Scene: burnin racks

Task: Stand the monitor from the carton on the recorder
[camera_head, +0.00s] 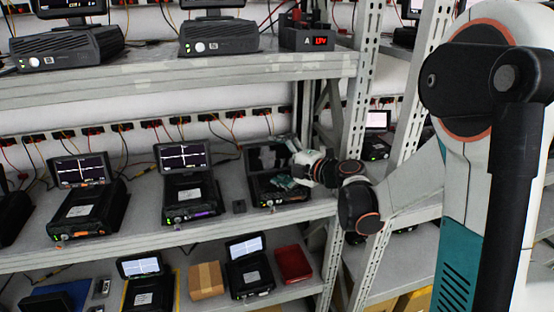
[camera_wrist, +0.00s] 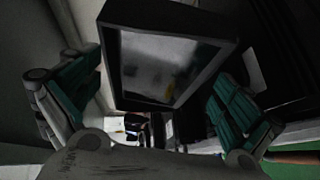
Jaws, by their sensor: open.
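A dark monitor (camera_head: 262,158) stands at the back of the rightmost recorder (camera_head: 277,196) on the middle shelf. It looks upright, and its base is partly hidden. My gripper (camera_head: 284,163) is in front of its right side, with the teal fingers spread. In the wrist view the monitor (camera_wrist: 165,65) shows its dark, unlit screen between the open fingers of my gripper (camera_wrist: 155,80). A gap shows at the left finger; whether the right finger touches is unclear. A brown carton (camera_head: 206,282) sits on the lower shelf; its inside cannot be made out.
Other recorders with lit monitors (camera_head: 183,158) stand to the left on the same shelf. A rack upright (camera_head: 352,130) is close to my arm. A red tray (camera_head: 293,264) lies on the lower shelf.

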